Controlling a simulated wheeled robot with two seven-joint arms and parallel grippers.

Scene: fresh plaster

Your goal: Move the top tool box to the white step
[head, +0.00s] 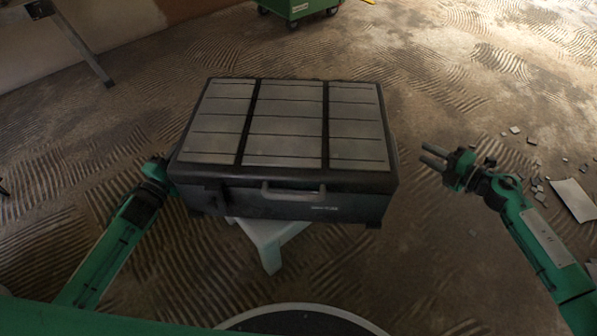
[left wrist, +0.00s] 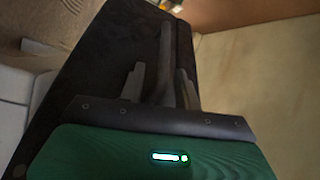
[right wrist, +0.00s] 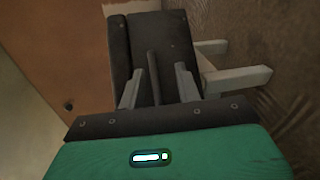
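A dark tool box (head: 290,193) with pale grey lid panels and a front handle sits level in the head view. It rests on a white step-like stand (head: 268,238), mostly hidden beneath it. I cannot tell whether a second box is underneath. My left gripper (head: 165,168) is at the box's left side, its fingertips partly hidden. In the left wrist view its fingers (left wrist: 160,85) are apart, with a dark bar on the box's side between them. My right gripper (head: 435,160) is open and empty, apart from the box's right side. The box's side (right wrist: 165,45) shows ahead of it in the right wrist view.
A green wheeled cart (head: 298,8) stands at the back. A trestle leg (head: 80,45) is at the upper left. Broken pale tile pieces (head: 573,198) lie on the right floor. A round dark-topped thing (head: 300,322) is at the bottom. The floor behind the box is clear.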

